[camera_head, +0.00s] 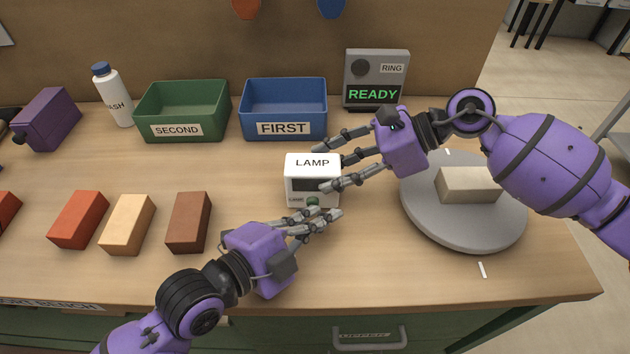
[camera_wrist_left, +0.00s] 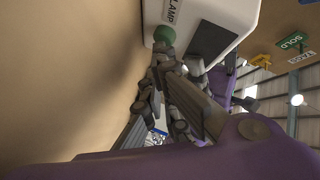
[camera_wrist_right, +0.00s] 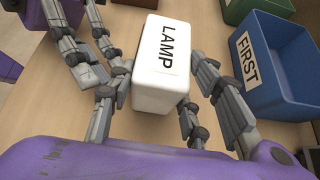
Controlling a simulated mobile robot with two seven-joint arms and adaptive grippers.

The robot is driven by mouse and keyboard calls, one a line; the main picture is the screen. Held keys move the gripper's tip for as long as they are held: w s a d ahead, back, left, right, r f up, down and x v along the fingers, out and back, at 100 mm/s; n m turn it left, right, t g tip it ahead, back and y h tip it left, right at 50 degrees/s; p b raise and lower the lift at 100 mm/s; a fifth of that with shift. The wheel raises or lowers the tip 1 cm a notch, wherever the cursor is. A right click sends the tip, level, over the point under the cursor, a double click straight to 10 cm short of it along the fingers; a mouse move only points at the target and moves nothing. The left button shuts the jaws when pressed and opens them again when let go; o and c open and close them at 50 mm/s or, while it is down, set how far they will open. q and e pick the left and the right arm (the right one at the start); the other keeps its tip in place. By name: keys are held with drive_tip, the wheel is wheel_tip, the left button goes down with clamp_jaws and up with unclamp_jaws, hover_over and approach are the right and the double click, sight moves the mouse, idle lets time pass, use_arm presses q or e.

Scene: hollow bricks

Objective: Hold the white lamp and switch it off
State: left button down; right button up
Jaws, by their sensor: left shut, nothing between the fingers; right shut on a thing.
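The white lamp (camera_head: 312,163) is a small upright box marked LAMP, standing on the bench. It has a dark front panel and a green button (camera_head: 312,201) low on its front. My right gripper (camera_head: 322,166) is shut on the lamp, with fingers on opposite sides; the right wrist view shows the lamp (camera_wrist_right: 160,75) between them. My left gripper (camera_head: 335,214) is shut and empty, its fingertips just in front of the button. In the left wrist view the fingertips are right at the green button (camera_wrist_left: 164,34); I cannot tell whether they touch it.
A green SECOND bin (camera_head: 183,108) and a blue FIRST bin (camera_head: 283,106) stand behind. A grey READY box (camera_head: 375,72) is at the back. A round grey plate (camera_head: 463,228) bearing a pale brick (camera_head: 468,185) is at right. Several bricks lie at left.

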use_arm(q)
drive_tip(key=shift+w, duration=0.25)
idle(0.3)
drive_tip(key=shift+s, duration=0.7)
drive_tip(key=shift+s, duration=0.1)
drive_tip(key=shift+s+a, duration=0.1)
drive_tip(key=shift+s, duration=2.85)
use_arm(e)
drive_tip(key=o, duration=1.1)
